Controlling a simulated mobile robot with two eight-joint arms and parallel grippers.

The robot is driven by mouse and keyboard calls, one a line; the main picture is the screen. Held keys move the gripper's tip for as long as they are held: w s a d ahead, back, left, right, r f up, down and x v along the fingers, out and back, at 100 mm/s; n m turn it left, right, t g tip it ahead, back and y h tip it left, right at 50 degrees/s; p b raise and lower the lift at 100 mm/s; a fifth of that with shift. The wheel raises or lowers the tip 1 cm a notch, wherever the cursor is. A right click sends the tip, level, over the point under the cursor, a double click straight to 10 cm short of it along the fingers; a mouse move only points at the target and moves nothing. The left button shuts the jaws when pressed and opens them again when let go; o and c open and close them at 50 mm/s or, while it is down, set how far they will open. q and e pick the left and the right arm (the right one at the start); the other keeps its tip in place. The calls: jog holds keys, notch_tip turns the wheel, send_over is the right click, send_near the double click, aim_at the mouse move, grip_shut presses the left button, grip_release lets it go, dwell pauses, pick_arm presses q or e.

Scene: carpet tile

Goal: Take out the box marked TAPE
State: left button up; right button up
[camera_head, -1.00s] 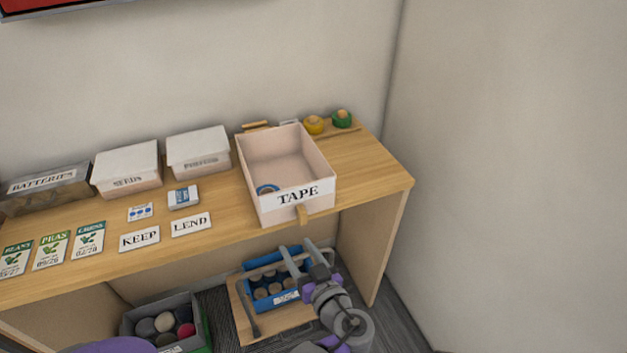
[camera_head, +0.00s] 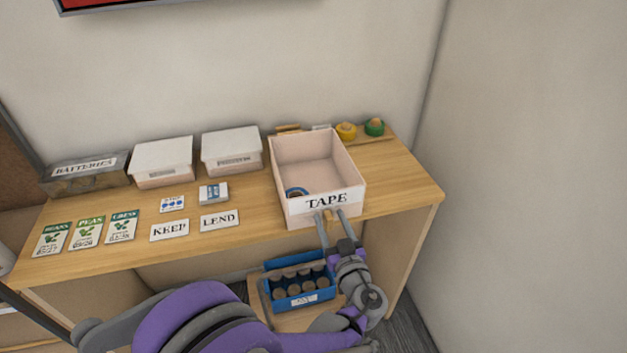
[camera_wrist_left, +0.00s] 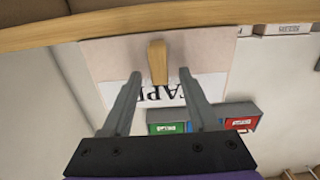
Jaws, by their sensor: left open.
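The pale pink open box marked TAPE (camera_head: 295,207) stands on the wooden tabletop at the right, its labelled front at the table's front edge. A blue roll (camera_head: 296,192) lies inside it near the front. A small wooden pull tab (camera_head: 327,215) sticks out from the front below the label. My left gripper (camera_head: 329,216) is open at the front of the box, its fingers on either side of the tab. In the left wrist view the tab (camera_wrist_left: 157,62) shows between the open fingertips (camera_wrist_left: 160,78), apart from both. My right gripper is not in view.
White lidded boxes (camera_head: 231,147) and a grey BATTERIES box (camera_head: 87,172) stand left. KEEP (camera_head: 169,230) and LEND (camera_head: 220,220) cards and seed packets (camera_head: 86,232) lie in front. Yellow (camera_head: 346,131) and green (camera_head: 374,127) rolls stand behind. A blue crate (camera_head: 300,285) sits below.

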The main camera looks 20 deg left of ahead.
pick_arm(q)
jog(key=shift+w+a, duration=0.2)
jog(key=shift+w, duration=0.1)
grip_shut()
dwell(0.4)
